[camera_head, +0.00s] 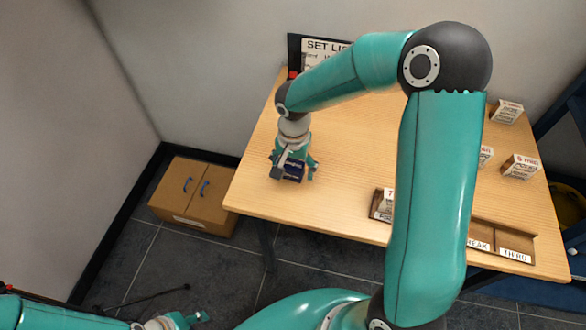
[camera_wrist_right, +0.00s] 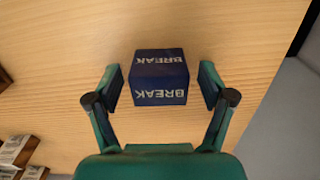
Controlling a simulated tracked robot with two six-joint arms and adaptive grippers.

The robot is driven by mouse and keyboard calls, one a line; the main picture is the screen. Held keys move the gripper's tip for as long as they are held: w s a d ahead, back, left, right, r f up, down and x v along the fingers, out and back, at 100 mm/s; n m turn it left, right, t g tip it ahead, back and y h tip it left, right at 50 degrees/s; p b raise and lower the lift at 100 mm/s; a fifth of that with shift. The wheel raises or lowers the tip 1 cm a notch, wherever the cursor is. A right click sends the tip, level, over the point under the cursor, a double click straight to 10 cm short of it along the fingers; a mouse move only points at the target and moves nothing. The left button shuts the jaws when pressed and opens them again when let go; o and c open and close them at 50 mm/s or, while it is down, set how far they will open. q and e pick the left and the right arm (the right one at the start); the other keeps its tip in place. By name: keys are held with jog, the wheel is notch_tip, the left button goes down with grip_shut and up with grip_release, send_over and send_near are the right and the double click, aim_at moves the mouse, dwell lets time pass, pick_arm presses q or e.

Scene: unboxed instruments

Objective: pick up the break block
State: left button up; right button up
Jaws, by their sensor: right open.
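The break block (camera_wrist_right: 159,78) is a dark blue cube with pale BREAK lettering on two faces. It also shows in the head view (camera_head: 293,170), near the left part of the wooden table, partly covered by my right gripper. My right gripper (camera_wrist_right: 160,82) is open, with one finger on each side of the block. In the head view my right gripper (camera_head: 293,168) is over the block. My left gripper (camera_head: 190,320) is at the bottom edge, away from the table.
A compartment tray (camera_head: 518,241) with BREAK and THIRD labels lies along the table's front right edge. Several white lettered blocks (camera_head: 520,168) stand at the right. A set list board (camera_head: 322,50) stands at the back. A wooden cabinet (camera_head: 190,203) is on the floor at left.

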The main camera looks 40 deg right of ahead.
jog(key=c, duration=1.2)
jog(key=shift+c, duration=0.3)
jog(key=shift+r, duration=0.15)
